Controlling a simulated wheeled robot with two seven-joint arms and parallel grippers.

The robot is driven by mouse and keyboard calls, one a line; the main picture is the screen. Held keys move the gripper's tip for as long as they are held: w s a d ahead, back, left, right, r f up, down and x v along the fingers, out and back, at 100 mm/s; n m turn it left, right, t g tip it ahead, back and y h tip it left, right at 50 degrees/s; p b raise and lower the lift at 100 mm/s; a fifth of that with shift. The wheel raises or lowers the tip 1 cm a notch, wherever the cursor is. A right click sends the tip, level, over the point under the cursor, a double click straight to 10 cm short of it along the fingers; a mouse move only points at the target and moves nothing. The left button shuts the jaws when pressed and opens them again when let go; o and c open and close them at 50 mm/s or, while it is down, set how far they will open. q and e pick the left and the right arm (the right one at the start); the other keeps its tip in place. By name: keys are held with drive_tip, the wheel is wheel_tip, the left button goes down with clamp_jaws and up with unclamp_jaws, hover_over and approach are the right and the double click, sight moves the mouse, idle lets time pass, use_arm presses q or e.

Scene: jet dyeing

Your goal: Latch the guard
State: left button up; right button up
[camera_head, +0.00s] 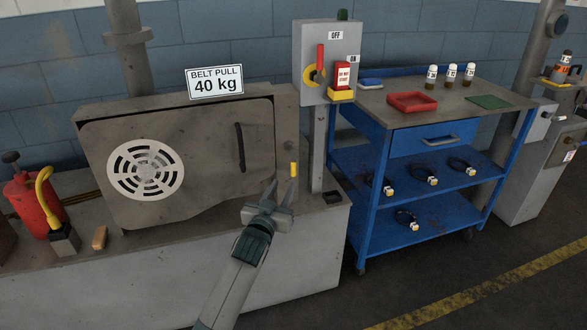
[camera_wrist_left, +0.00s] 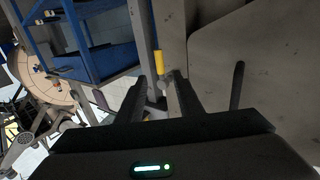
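The guard (camera_head: 210,135) is a large grey-brown panel with a round white vent and a dark vertical handle (camera_head: 241,147). It stands against the machine housing, with its left side looking slightly raised. A small yellow latch grip (camera_head: 293,169) is upright at the housing's right end; it also shows in the left wrist view as a yellow grip (camera_wrist_left: 158,65) on a metal stem. My left gripper (camera_head: 282,189) is open, with its fingertips around or just short of the latch. In the left wrist view, the grip appears between and beyond the fingers (camera_wrist_left: 165,85). My right gripper is out of view.
A grey switch box (camera_head: 312,60) with a red lever and red tag stands on a post right of the latch. A blue cart (camera_head: 375,190) with bottles and a red tray is further right. A red oil can (camera_head: 30,205) stands at the left.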

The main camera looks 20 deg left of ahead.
sight(293, 169)
use_arm(q)
drive_tip(key=w+b, duration=0.1)
drive_tip(key=w, duration=0.8)
drive_tip(key=shift+w, duration=1.5)
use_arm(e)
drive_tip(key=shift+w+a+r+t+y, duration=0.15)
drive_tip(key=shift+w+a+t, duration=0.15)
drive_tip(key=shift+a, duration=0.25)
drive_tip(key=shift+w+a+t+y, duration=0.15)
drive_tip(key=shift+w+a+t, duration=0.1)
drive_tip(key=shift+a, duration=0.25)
use_arm(q)
clamp_jaws()
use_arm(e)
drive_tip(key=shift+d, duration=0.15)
